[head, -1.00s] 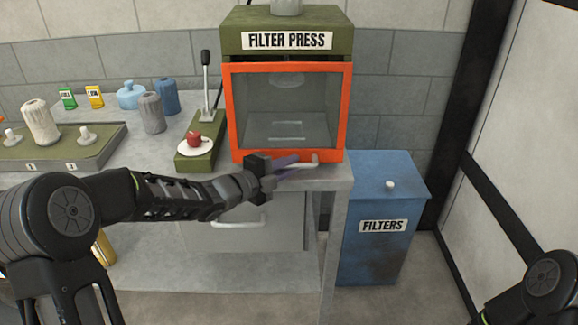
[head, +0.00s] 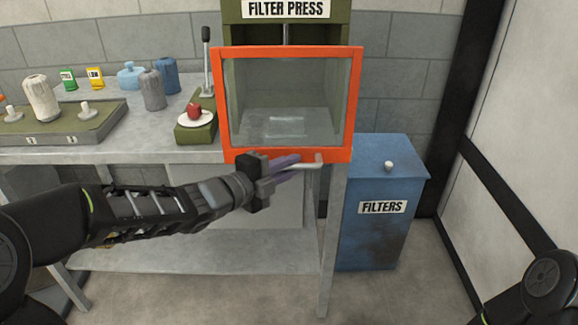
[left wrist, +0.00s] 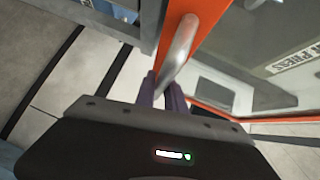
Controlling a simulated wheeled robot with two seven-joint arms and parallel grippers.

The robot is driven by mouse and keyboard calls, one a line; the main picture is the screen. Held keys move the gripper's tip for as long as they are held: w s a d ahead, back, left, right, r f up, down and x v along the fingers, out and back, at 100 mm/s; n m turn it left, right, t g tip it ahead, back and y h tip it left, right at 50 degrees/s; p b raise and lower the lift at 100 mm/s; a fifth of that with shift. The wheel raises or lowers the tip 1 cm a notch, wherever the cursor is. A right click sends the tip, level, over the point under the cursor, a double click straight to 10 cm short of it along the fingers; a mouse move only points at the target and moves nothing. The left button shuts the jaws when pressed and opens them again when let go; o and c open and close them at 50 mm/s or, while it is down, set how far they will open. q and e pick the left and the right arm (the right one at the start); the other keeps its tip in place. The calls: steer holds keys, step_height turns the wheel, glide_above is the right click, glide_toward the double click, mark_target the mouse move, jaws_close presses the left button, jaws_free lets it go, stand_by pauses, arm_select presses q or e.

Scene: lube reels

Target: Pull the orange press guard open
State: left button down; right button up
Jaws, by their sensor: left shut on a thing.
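The orange press guard (head: 350,105) is a framed clear panel on the green filter press (head: 343,32). It stands out from the press front, with a gap showing at its top. A pale bar handle (head: 317,161) runs along its lower edge. My left gripper (head: 295,163) is shut on this handle. In the left wrist view the purple fingers (left wrist: 160,92) close around the metal handle (left wrist: 178,50), with the orange frame (left wrist: 205,88) beside it. Of my right arm only a dark part shows at the bottom right; its gripper is out of view.
A blue bin (head: 378,230) labelled FILTERS stands right of the bench. A red knob on a white dish (head: 196,120) and an upright lever (head: 206,60) are left of the press. Bottles and a tray (head: 70,140) sit farther left. Floor in front is clear.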

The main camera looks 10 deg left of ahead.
arm_select(q)
steer(key=c, duration=1.4)
jaws_free()
steer(key=shift+a, duration=0.1)
steer(key=v, duration=0.7)
steer(key=shift+s+a+p, duration=0.15)
steer(key=shift+s+p, duration=0.15)
steer(key=shift+p, duration=0.05)
